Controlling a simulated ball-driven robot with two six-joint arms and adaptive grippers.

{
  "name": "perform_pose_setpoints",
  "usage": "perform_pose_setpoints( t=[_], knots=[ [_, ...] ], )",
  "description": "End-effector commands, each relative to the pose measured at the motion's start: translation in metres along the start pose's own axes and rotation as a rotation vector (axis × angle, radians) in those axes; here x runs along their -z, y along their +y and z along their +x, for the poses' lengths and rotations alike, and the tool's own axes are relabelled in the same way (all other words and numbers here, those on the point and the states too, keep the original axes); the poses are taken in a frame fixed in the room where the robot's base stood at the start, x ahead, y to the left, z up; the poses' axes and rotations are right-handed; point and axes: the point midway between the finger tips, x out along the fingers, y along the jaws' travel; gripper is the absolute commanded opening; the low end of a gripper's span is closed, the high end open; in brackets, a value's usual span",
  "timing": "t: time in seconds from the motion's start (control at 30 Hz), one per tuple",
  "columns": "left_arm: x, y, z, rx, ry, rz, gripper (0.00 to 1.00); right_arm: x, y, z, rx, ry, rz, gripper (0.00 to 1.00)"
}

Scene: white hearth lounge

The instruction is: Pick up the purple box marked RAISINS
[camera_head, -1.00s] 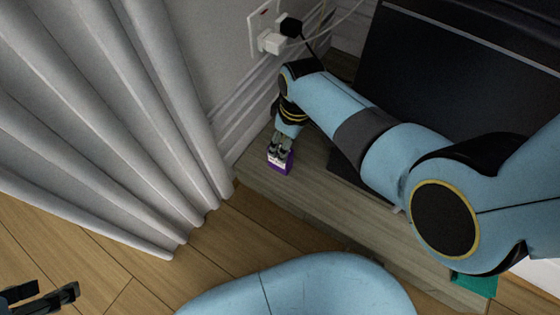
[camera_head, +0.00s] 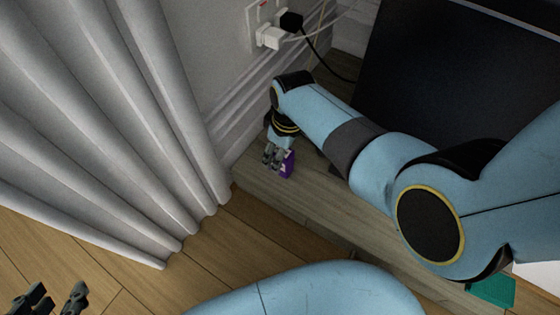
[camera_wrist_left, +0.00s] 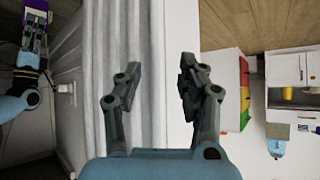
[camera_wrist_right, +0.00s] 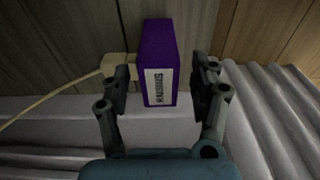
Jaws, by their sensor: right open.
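The purple box (camera_head: 287,165) stands on a grey wooden ledge (camera_head: 310,208) in the corner by the wall. In the right wrist view the box (camera_wrist_right: 155,45) shows a white label reading RAISINS. My right gripper (camera_wrist_right: 166,72) is open, with a finger on either side of the box's near end and gaps visible. In the head view my right gripper (camera_head: 272,157) is at the box's left side. My left gripper (camera_head: 57,293) is low at the left edge, far from the box. In the left wrist view my left gripper (camera_wrist_left: 160,68) is open and empty.
A pleated white curtain (camera_head: 110,120) hangs left of the ledge. A wall socket with plugs (camera_head: 268,36) and cables is behind the box. A large dark panel (camera_head: 450,90) stands to the right. A teal object (camera_head: 492,291) lies at the lower right. Wooden floor (camera_head: 225,245) is free in front.

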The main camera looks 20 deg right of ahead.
Motion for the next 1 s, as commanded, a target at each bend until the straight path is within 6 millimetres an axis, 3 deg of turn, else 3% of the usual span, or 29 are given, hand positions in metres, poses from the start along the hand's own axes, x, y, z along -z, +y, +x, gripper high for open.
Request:
perform_pose_setpoints(
  t=[0.03,0.2,0.6,1.0],
  knots=[
    [-0.008,0.001,0.001,0.000,0.023,0.002,0.40,-0.002,-0.001,0.008,0.002,-0.003,0.000,0.62],
    [-0.013,0.004,-0.003,-0.002,0.116,0.006,0.40,-0.001,0.000,0.017,0.001,-0.001,0.000,0.62],
    [-0.013,0.005,-0.007,-0.003,0.160,0.008,0.40,0.000,0.001,0.018,-0.001,0.001,0.000,0.61],
    [-0.013,0.005,-0.007,-0.003,0.158,0.008,0.40,-0.001,0.001,0.018,-0.001,0.000,0.000,0.08]
  ],
)
